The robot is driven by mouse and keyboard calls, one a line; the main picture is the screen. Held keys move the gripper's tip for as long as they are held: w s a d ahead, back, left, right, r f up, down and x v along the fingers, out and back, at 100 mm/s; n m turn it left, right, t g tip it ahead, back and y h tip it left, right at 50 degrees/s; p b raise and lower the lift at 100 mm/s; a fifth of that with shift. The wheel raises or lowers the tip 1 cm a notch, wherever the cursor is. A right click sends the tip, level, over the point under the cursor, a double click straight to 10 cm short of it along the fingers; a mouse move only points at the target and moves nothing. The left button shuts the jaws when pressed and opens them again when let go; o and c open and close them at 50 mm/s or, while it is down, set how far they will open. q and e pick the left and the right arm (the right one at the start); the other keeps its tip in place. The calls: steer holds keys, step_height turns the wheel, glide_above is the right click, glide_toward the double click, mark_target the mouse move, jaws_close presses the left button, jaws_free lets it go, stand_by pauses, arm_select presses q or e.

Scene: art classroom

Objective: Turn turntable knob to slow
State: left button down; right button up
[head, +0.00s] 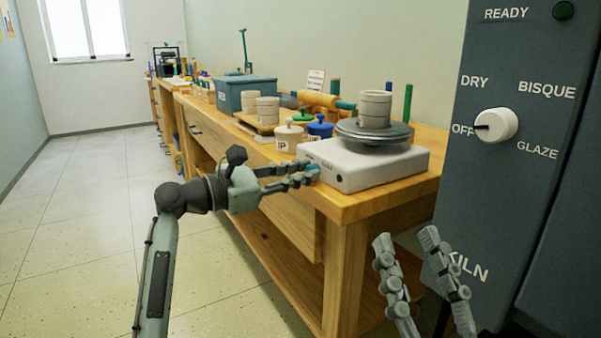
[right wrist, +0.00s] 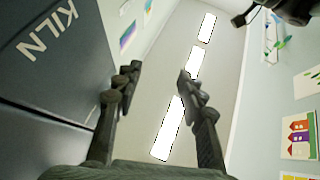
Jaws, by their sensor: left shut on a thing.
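The turntable (head: 385,165) is a white box on the near end of the wooden bench, with a round grey wheel (head: 373,133) on top. A pale ribbed clay cylinder (head: 375,108) stands on the wheel. My left gripper (head: 312,170) is at the left front face of the box, shut on a small teal part there, which appears to be the turntable knob (head: 313,167). The fingers hide most of it, and I cannot read its setting. My right gripper (head: 405,238) is open and empty, pointing up in front of the kiln; its parted fingers show in the right wrist view (right wrist: 158,75).
The dark kiln (head: 520,220) stands close on the right, its white dial (head: 496,125) pointing at OFF. Lidded jars (head: 290,135) stand just left of the turntable, and a blue-grey bin (head: 245,95) is farther back. The floor at left is clear.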

arm_select(q)
steer(key=shift+m+p, duration=0.7)
steer(key=shift+p, duration=0.05)
steer(key=c, duration=1.4)
jaws_free()
arm_select(e)
steer(key=f+g, duration=0.1)
steer(key=w+a+f+g, duration=0.1)
steer(key=shift+f, duration=0.35)
arm_select(q)
steer(key=shift+o, duration=0.2)
arm_select(e)
steer(key=shift+w, duration=0.1)
